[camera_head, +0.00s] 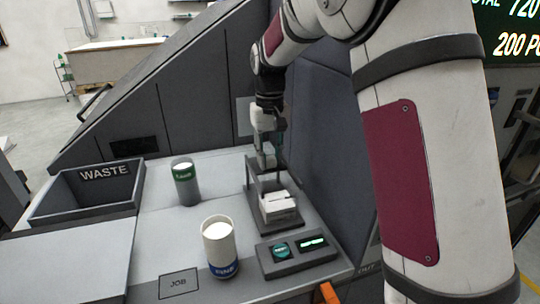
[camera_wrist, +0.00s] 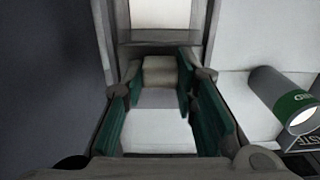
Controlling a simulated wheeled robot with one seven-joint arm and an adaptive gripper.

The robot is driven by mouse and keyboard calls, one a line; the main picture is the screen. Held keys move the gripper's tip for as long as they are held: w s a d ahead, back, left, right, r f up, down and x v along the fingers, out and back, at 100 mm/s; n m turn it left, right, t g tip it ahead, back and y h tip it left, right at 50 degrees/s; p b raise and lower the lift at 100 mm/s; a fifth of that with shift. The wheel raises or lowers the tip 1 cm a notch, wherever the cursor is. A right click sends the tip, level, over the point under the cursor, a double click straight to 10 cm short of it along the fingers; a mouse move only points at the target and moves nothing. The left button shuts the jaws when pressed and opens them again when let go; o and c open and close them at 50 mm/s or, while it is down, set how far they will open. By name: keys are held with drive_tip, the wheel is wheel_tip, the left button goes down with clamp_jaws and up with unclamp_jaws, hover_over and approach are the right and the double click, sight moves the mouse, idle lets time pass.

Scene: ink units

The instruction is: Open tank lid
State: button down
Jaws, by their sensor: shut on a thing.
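My gripper (camera_head: 267,157) points down over the grey dock (camera_head: 250,192) at the back right of the bench. In the wrist view its two green-padded fingers (camera_wrist: 162,100) stand on either side of a pale lid-like piece (camera_wrist: 158,72) and are shut on it. I take this piece to be the tank lid. A white block (camera_wrist: 158,132) shows below it between the fingers, and a white body (camera_head: 279,206) sits in the dock in the head view. Whether the lid is raised from the tank cannot be told.
A grey canister with a green band (camera_head: 186,184) stands left of the dock. A white canister with a blue band (camera_head: 219,250) stands nearer. A control panel (camera_head: 296,253) lies in front of the dock. The WASTE bin (camera_head: 85,205) is at left, and a dark sloping wall (camera_head: 190,85) rises behind.

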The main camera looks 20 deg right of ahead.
sight(270, 157)
drive_tip(key=c, duration=1.3)
unclamp_jaws()
drive_tip(key=shift+w+r, duration=0.1)
drive_tip(key=shift+r, duration=0.05)
wheel_tip(270, 157, up, 12)
drive_tip(key=shift+f, duration=0.1)
